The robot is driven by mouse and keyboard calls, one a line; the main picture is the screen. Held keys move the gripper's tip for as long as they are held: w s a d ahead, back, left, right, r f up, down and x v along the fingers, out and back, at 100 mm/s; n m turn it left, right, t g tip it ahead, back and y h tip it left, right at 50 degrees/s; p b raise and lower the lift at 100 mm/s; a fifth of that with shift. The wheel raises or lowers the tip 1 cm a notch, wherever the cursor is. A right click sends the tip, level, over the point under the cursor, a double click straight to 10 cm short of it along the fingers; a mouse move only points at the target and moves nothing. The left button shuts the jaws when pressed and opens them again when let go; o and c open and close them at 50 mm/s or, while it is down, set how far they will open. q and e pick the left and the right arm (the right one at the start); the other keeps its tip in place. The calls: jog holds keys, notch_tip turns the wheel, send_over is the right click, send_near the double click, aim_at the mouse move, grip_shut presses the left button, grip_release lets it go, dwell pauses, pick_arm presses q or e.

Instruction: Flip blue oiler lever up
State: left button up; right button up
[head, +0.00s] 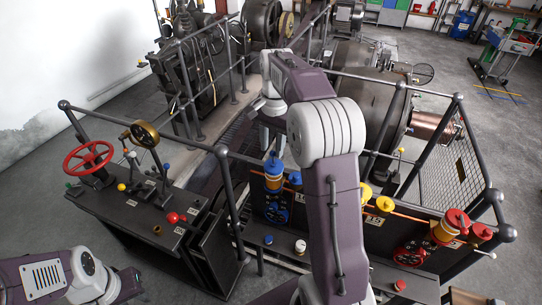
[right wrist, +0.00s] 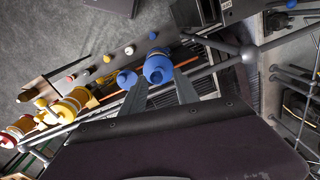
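The blue oiler (head: 273,181) stands on the dark panel by the railing, with a blue top over an amber glass body. A smaller blue part (head: 295,178) sits just right of it. In the right wrist view the blue oiler (right wrist: 158,68) and the smaller blue part (right wrist: 127,78) show near my fingertips. I cannot make out a separate lever or its position. My right gripper (head: 270,145) points down above the oiler, its fingers apart and empty. In the right wrist view the right gripper (right wrist: 158,84) is open.
Yellow (head: 384,203) and red (head: 455,220) oilers stand along the same panel to the right. Grey railings (head: 225,175) run close beside the blue oiler. A control desk (head: 135,215) with a red handwheel (head: 88,158) stands left. Small knobs (head: 300,247) line the ledge in front.

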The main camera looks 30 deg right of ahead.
aim_at(273, 157)
notch_tip(273, 157, down, 4)
jog(key=shift+d+f, duration=0.1)
jog(key=shift+s+d+f, duration=0.15)
jog(key=shift+s, duration=0.15)
jog(key=shift+w+a, duration=0.2)
jog(key=shift+c, duration=0.7)
jog(key=shift+w, duration=0.1)
jog(key=c, duration=0.5)
grip_shut()
jog(key=shift+d+p, duration=0.1)
jog(key=shift+p, duration=0.4)
jog(key=y+p, duration=0.1)
jog(key=p, duration=0.3)
jog(key=g+p, duration=0.1)
jog(key=p, duration=0.3)
jog(key=shift+w+d+r+g+y, duration=0.2)
jog(key=shift+d+r+g+y, duration=0.1)
jog(key=shift+r+y, duration=0.1)
jog(key=shift+f+p, duration=0.25)
jog(key=shift+p, duration=0.1)
pick_arm(q)
notch_tip(273, 157, up, 10)
jog(key=shift+s, duration=0.2)
